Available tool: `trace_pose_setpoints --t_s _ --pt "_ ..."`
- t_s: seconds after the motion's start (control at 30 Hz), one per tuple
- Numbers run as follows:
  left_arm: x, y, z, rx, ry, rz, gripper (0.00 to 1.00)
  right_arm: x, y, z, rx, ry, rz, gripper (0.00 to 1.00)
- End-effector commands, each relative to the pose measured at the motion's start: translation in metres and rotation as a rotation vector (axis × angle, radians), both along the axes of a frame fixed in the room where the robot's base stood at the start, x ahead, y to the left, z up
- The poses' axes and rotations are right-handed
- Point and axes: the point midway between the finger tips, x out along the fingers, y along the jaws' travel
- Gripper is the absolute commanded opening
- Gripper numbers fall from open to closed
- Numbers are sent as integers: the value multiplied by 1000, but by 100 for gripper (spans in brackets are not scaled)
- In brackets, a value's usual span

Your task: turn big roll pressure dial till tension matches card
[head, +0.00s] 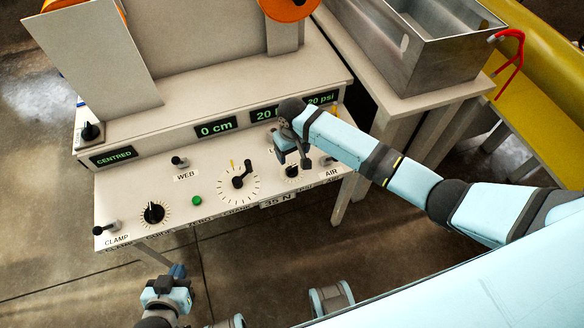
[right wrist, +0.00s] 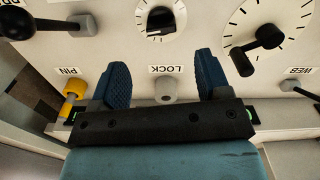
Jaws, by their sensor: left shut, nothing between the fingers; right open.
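The sloped white panel holds a large dial (head: 238,182) with a black crank handle, a black knob (head: 153,213) on a dial at the left and another black knob (head: 292,170) at the right. I cannot read which is roll pressure. A card reading 35 N (head: 277,199) is on the front edge. My right gripper (head: 291,156) is open above the right part; in the right wrist view its fingers (right wrist: 163,82) stand either side of the small grey LOCK knob (right wrist: 166,90), with a dial knob (right wrist: 160,20) beyond. My left gripper (head: 178,271) is shut and empty, off the panel's front.
Green displays show 0 cm (head: 216,128), a partly covered 20 (head: 264,115) and 20 psi (head: 321,99). WEB (head: 179,162) and CLAMP (head: 105,228) levers and a yellow PIN knob (right wrist: 74,88) stick up. A metal tank (head: 415,50) stands at the right. Floor ahead is clear.

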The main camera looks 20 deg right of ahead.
Motion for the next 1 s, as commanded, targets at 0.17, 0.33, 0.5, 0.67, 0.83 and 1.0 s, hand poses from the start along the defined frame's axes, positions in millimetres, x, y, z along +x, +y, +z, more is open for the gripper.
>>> trace_pose_setpoints --t_s 0.17,0.33,0.5,0.67,0.83,1.0 --pt "1 0 -4 -4 1 1 0 -1 0 -42 -1 2 -1 70" --pt "1 -1 -6 -6 4 4 0 0 0 -73 0 1 0 70" --pt "1 -1 -8 -8 8 4 0 0 1 -92 1 -1 1 70" --pt "1 -1 -9 -9 10 5 0 0 0 -98 0 -1 0 70" --pt "1 -1 -8 -9 10 5 0 0 0 -98 0 -2 1 70" --pt "1 -1 -8 -9 9 5 0 0 0 -98 0 -2 1 47"
